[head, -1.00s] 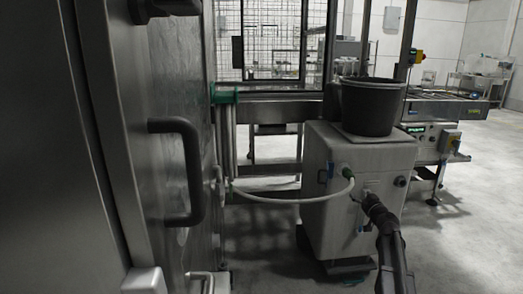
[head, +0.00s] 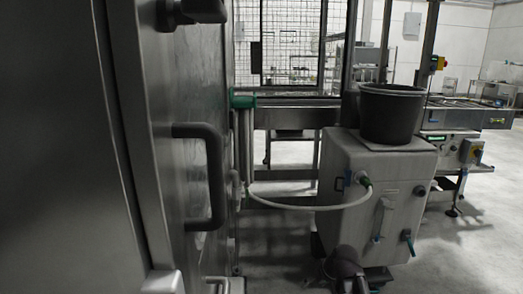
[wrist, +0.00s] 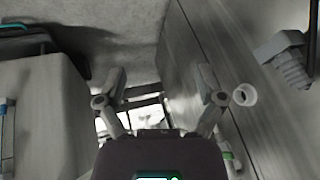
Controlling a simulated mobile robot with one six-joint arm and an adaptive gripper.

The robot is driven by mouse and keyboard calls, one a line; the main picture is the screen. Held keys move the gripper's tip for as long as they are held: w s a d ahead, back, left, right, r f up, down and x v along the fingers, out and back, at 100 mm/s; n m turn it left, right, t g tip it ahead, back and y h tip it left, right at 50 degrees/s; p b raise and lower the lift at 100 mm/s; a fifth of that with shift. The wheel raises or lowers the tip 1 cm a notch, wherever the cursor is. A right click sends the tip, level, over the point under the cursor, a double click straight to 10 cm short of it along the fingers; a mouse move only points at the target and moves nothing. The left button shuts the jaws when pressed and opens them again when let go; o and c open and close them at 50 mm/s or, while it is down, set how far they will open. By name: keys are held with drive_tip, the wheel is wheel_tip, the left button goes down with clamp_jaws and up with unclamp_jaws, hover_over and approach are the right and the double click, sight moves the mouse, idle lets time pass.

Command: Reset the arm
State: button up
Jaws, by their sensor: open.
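My gripper (wrist: 160,76) is open in the wrist view, with its two fingers spread wide and nothing between them. In the head view, a dark part of my arm (head: 347,264) shows at the bottom, in front of the lower part of the grey metal box (head: 345,215). The box has a lever with a blue tip (head: 378,237) and a blue handle (head: 410,242) on its front, both clear of my arm. In the wrist view, the box (wrist: 45,120) is left of my gripper, apart from it.
A black bucket (head: 390,112) stands on the box. A pale hose (head: 305,207) runs from the box to the left. A steel machine door with a dark handle (head: 212,180) fills the left side. Grey floor (head: 475,235) is free at the right.

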drive_tip(key=s+f+m+g+h+p, duration=0.1)
drive_tip(key=s+m+g+h, duration=0.25)
drive_tip(key=s, duration=0.75)
wheel_tip(320, 180, up, 31)
drive_tip(key=p, duration=3.1)
drive_tip(key=shift+w+d+r+n+h+p, duration=0.2)
drive_tip(key=shift+n+h+p, duration=0.1)
drive_tip(key=shift+n+h, duration=0.05)
